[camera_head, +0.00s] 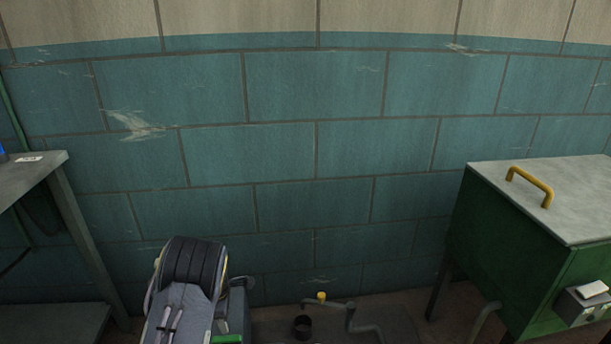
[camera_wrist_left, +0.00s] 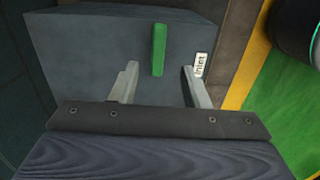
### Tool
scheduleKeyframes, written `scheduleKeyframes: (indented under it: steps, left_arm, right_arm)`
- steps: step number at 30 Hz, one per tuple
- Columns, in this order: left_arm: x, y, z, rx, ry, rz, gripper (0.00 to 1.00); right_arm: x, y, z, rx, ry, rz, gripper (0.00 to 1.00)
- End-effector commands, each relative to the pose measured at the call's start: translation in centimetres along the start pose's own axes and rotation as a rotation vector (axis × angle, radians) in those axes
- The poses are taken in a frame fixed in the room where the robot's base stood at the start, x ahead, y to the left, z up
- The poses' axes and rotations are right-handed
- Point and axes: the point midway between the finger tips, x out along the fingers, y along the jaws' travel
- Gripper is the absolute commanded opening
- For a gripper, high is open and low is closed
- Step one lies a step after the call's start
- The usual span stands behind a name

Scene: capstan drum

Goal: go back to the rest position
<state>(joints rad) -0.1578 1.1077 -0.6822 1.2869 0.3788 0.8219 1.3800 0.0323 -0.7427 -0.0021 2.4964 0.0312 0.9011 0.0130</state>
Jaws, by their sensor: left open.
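My left gripper (camera_head: 172,322) is low in the head view, left of centre, pointing down over a grey box (camera_head: 237,305). In the left wrist view its two grey fingers (camera_wrist_left: 159,72) stand apart with nothing between them that they grip. Beyond the fingertips a green bar (camera_wrist_left: 159,45) lies on the face of the grey box (camera_wrist_left: 80,55), in line with the gap. A white label reading "Inlet" (camera_wrist_left: 201,65) is beside the right finger. I cannot tell how far the bar is from the fingertips. My right gripper is in neither view.
A green cabinet (camera_head: 495,240) with a yellow handle (camera_head: 530,186) stands at right. A grey table (camera_head: 30,172) is at left. A bent pipe with a yellow knob (camera_head: 321,297) and a dark cup-like part (camera_head: 302,327) are low in the middle. The blue-green wall (camera_head: 300,150) is behind.

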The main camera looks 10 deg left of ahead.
Motion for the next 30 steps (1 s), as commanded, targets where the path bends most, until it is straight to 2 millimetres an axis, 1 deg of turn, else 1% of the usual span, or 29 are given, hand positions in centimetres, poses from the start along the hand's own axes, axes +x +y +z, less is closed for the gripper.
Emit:
scheduleKeyframes:
  steps: [1, 2, 4, 5, 6, 8, 9, 11, 12, 14, 15, 17, 18, 20, 21, 24, 27, 30]
  left_arm:
    - [-1.6, -0.2, -0.3, 0.011, -0.026, 0.010, 0.42]
    - [-2.7, -0.5, -0.4, 0.027, -0.045, 0.015, 0.42]
    - [-5.6, -1.6, -0.7, 0.080, -0.098, 0.032, 0.42]
    - [-7.0, -2.2, -0.7, 0.109, -0.124, 0.042, 0.42]
    - [-8.9, -3.2, -0.8, 0.156, -0.159, 0.058, 0.42]
    - [-11.7, -4.8, -0.7, 0.235, -0.209, 0.087, 0.42]
    - [-13.5, -6.0, -0.7, 0.291, -0.239, 0.112, 0.42]
    - [-16.1, -7.9, -0.5, 0.381, -0.278, 0.152, 0.42]
    - [-17.8, -9.3, -0.4, 0.445, -0.298, 0.183, 0.42]
    - [-20.1, -11.5, -0.1, 0.544, -0.323, 0.231, 0.42]
    - [-21.6, -13.0, 0.0, 0.614, -0.333, 0.266, 0.42]
    - [-23.5, -15.5, 0.2, 0.721, -0.341, 0.320, 0.42]
    - [-24.7, -17.1, 0.3, 0.795, -0.338, 0.358, 0.42]
    - [-26.2, -19.7, 0.6, 0.908, -0.325, 0.414, 0.42]
    - [-26.9, -21.4, 0.7, 0.982, -0.310, 0.449, 0.42]
    - [-28.0, -25.2, 1.0, 1.148, -0.258, 0.522, 0.42]
    - [-28.4, -28.1, 1.2, 1.280, -0.200, 0.571, 0.42]
    - [-28.2, -30.3, 1.3, 1.386, -0.141, 0.606, 0.42]
  right_arm:
    - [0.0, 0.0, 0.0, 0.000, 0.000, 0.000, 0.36]
    - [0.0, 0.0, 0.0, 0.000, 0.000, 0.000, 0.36]
    - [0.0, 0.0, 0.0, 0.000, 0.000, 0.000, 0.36]
    - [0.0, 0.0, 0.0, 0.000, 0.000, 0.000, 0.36]
    - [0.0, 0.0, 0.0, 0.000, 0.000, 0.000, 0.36]
    - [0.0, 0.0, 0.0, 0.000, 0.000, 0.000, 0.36]
    - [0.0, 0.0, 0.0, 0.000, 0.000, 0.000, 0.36]
    - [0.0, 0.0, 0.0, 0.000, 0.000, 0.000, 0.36]
    - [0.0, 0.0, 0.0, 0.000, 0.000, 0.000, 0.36]
    - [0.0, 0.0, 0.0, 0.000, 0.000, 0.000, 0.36]
    - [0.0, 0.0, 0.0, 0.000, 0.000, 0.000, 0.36]
    - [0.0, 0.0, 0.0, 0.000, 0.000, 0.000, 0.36]
    - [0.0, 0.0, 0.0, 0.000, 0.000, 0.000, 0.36]
    - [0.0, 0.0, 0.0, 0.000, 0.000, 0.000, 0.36]
    - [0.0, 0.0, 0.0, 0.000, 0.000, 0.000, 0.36]
    - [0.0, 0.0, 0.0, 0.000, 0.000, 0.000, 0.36]
    - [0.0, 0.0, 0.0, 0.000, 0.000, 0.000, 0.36]
    - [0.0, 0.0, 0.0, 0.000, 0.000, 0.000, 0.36]
